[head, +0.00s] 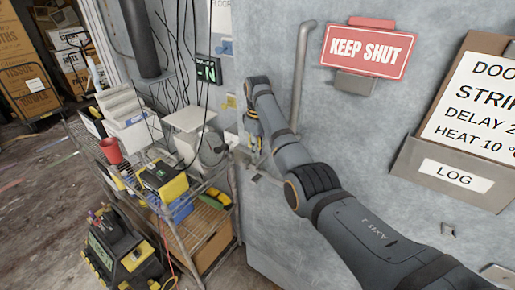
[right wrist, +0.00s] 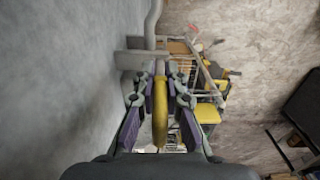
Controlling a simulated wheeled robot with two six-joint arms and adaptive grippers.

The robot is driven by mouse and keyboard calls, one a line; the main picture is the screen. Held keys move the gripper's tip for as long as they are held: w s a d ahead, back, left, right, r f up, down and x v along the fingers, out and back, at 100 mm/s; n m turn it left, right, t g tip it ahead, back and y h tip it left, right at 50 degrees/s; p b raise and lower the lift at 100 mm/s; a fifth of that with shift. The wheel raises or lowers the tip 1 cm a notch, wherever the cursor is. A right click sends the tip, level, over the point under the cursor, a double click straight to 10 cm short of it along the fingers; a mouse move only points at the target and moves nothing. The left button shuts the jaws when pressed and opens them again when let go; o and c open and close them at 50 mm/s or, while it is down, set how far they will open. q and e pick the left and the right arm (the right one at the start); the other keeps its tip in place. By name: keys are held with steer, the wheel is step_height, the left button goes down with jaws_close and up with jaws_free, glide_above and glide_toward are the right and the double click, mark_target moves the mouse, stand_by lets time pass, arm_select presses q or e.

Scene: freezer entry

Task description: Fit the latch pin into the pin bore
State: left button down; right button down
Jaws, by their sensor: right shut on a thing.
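My right arm reaches from the lower right of the head view to the freezer wall, and its gripper (head: 253,135) is small and partly hidden there beside the wall. In the right wrist view the gripper (right wrist: 160,88) is shut on a yellow, rounded piece, which I take to be the latch pin's handle (right wrist: 160,108). A grey metal bracket (right wrist: 135,60) lies ahead of the fingertips in the right wrist view. I cannot make out the pin bore. My left gripper is out of view.
A wire cart (head: 205,205) with boxes, a red cup (head: 111,150) and tools stands left of the gripper. A vertical grey pipe (head: 299,75) runs beside the arm. A red "KEEP SHUT" sign (head: 367,48) and a log holder (head: 450,175) are on the wall.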

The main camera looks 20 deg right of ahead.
mark_target(258, 164)
steer(key=shift+f+b, duration=0.3)
steer(key=shift+f, duration=1.85)
steer(key=shift+r+p, duration=0.4)
steer(key=shift+p, duration=0.3)
stand_by(0.5)
steer(key=shift+s+f, duration=0.1)
steer(key=shift+f, duration=0.3)
stand_by(3.3)
steer(key=shift+r, duration=0.4)
stand_by(0.6)
